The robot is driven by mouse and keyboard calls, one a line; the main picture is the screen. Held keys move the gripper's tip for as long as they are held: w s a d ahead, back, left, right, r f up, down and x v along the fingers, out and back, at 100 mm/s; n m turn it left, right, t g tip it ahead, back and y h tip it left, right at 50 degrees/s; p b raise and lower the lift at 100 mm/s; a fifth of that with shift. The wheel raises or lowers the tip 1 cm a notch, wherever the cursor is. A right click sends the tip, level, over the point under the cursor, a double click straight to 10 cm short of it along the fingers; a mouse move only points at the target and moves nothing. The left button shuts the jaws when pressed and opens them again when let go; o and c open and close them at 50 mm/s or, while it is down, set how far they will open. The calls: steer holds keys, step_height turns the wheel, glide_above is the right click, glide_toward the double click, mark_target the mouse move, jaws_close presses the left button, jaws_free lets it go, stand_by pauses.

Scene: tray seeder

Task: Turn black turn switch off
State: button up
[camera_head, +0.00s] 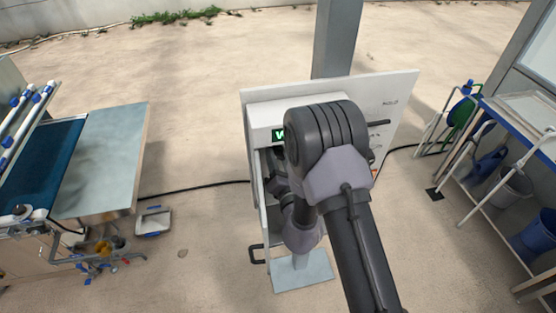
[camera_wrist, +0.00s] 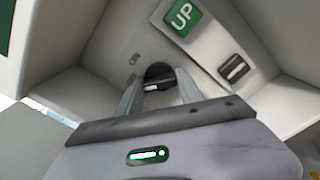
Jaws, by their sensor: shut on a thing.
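The black turn switch (camera_wrist: 158,84) shows in the wrist view, set in the white panel near ON/OFF lettering. It has a pale mark on its face. My gripper (camera_wrist: 160,92) has its two grey fingers on either side of the switch knob and is shut on it. The fingers hide part of the switch, and I cannot tell its exact setting. In the head view my arm hides the gripper and the switch, in front of the white cabinet (camera_head: 258,135).
A conveyor table (camera_head: 105,160) stands at left, a shelf rack (camera_head: 520,115) with buckets at right. A black cable (camera_head: 195,188) crosses the floor. A grey post rises behind the cabinet.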

steer(key=shift+w+r+n, duration=0.1)
steer(key=shift+r+n, duration=0.05)
steer(key=shift+n, duration=0.55)
steer(key=o, duration=1.4)
steer(key=shift+d+b, duration=0.15)
steer(key=shift+b, duration=0.15)
